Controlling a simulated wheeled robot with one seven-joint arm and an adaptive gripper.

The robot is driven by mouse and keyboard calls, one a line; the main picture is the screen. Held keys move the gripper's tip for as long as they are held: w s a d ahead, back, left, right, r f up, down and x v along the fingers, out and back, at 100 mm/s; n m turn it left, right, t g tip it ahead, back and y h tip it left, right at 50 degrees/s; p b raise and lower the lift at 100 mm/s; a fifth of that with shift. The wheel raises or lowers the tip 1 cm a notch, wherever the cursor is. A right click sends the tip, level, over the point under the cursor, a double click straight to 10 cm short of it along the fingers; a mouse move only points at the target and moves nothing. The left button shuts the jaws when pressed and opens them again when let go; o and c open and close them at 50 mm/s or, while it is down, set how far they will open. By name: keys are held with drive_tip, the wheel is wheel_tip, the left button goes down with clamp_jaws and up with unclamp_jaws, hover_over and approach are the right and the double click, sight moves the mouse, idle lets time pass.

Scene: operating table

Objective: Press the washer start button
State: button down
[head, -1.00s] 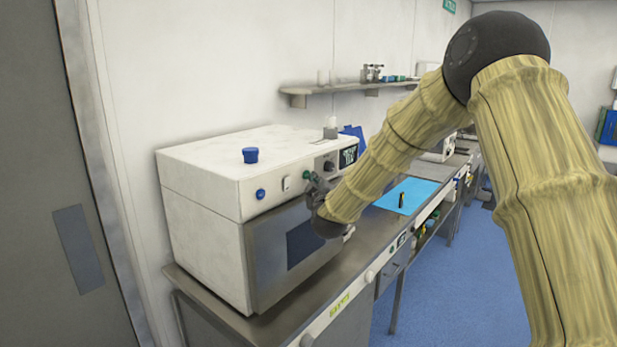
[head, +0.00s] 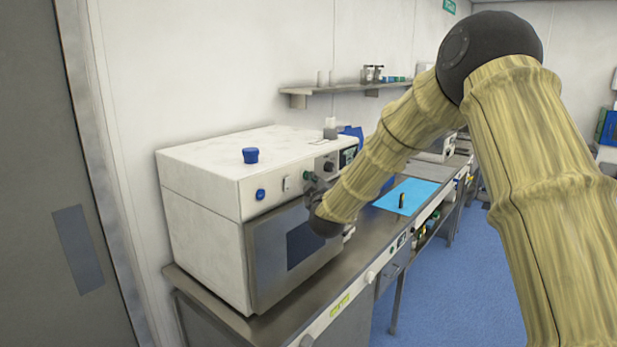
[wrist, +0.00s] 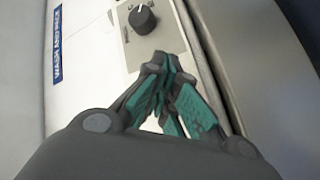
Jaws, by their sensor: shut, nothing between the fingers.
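The washer (head: 210,215) is a white box with a grey front door, standing on a steel bench. Which one is the start button I cannot read. Contact with the panel cannot be told.
A wall shelf (head: 345,88) hangs behind.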

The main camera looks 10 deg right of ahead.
drive_tip(key=shift+w+a, duration=0.1)
idle(0.4)
drive_tip(key=shift+s+d, duration=0.5)
drive_tip(key=shift+s, duration=0.15)
drive_tip(key=s+d, duration=0.1)
drive_tip(key=s, duration=0.1)
drive_tip(key=s+d+b, duration=0.1)
drive_tip(key=s+d, duration=0.1)
idle(0.8)
drive_tip(key=shift+f, duration=0.15)
idle(0.3)
